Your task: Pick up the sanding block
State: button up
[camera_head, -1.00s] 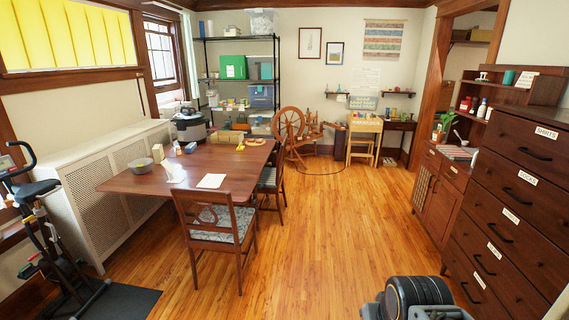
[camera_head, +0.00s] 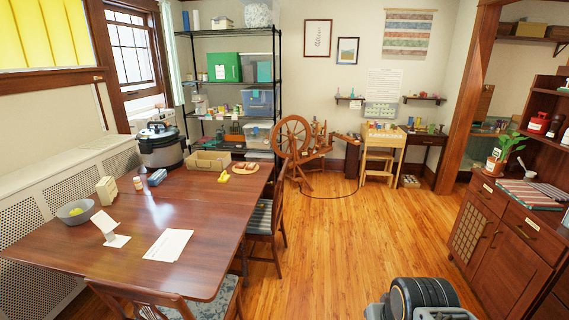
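I cannot make out a sanding block for certain. Several small items lie on the brown dining table (camera_head: 190,215). A small upright cream block (camera_head: 106,190) stands near its left edge. A small yellow item (camera_head: 223,177) and a wooden plate with small things on it (camera_head: 245,168) lie near the far right corner. An open tan box (camera_head: 208,160) is at the far end. Each is too small to tell closely. A dark, rounded part of my own arm shows at the bottom right. My gripper's fingers do not show.
A chair (camera_head: 264,217) stands at the table's right side and another (camera_head: 140,295) at its near end. A spinning wheel (camera_head: 292,140), black shelf rack (camera_head: 233,80) and small wooden desk (camera_head: 380,150) stand at the back. A cabinet (camera_head: 500,230) is right. The middle floor (camera_head: 340,230) is clear.

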aim_at(224, 179)
jog(key=i, duration=3.4)
jog(key=u, duration=3)
jog(key=i, duration=0.5)
jog(key=u, duration=0.1)
